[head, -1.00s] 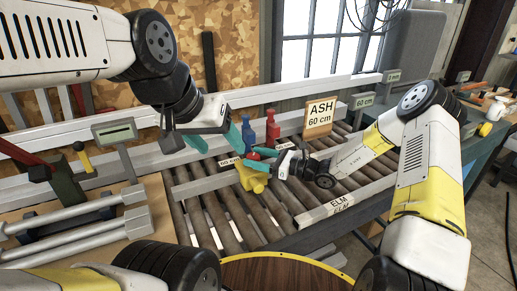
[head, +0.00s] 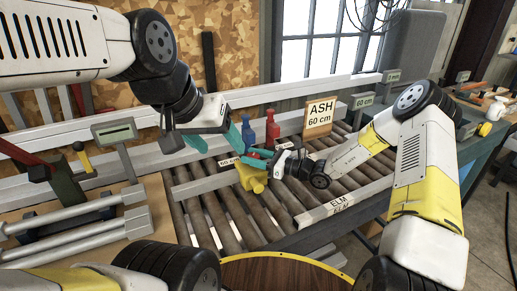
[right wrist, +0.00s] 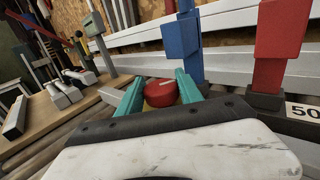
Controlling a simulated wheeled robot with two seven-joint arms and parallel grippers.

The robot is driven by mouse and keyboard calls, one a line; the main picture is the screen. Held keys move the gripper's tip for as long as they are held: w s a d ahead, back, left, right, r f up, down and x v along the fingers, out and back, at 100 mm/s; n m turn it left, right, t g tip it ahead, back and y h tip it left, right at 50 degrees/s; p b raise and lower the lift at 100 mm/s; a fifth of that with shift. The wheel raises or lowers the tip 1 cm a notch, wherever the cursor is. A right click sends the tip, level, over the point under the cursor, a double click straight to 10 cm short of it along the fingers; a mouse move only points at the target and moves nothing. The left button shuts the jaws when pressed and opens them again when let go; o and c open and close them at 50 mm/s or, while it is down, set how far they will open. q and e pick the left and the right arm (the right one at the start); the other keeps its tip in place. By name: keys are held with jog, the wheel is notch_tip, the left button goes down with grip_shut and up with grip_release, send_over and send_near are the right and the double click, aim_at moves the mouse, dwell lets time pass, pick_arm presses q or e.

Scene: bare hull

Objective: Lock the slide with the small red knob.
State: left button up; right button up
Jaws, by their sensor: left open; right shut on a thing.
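The small red knob (right wrist: 161,92) is round with a pale line on its top. It sits between the two teal fingers of my right gripper (right wrist: 160,94), which is shut on it. A yellow body shows just under the knob. In the head view the yellow slide block (head: 252,178) stands on the roller bed by a grey bar, and my right gripper (head: 271,165) reaches in from the right, partly hiding the knob. My left gripper (head: 214,142) is open and empty, above the rail to the left of the knob.
A blue stop (head: 247,133) and a red stop (head: 272,130) stand on the rail just behind. An "ASH 60 cm" sign (head: 320,115) is to their right. An ELM-labelled bar (head: 338,206) lies along the front of the rollers (head: 220,215). Clamp-like tools stand at left.

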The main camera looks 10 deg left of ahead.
jog(key=shift+t, duration=0.3)
jog(key=m+t+h, duration=0.1)
jog(key=m+t, duration=0.1)
jog(key=m+t+h, duration=0.1)
jog(key=t, duration=0.1)
jog(key=shift+s+m+t+h, duration=0.1)
jog(key=shift+m+t+h, duration=0.2)
jog(key=shift+m+t, duration=0.1)
jog(key=shift+m+t+h, duration=1.5)
jog(key=shift+t+h, duration=0.1)
jog(key=shift+t, duration=0.1)
jog(key=shift+h, duration=0.3)
jog(key=o, duration=1.4)
jog(key=shift+d, duration=0.1)
jog(key=v, duration=0.7)
jog(key=shift+s+d, duration=0.15)
jog(key=shift+s, duration=0.1)
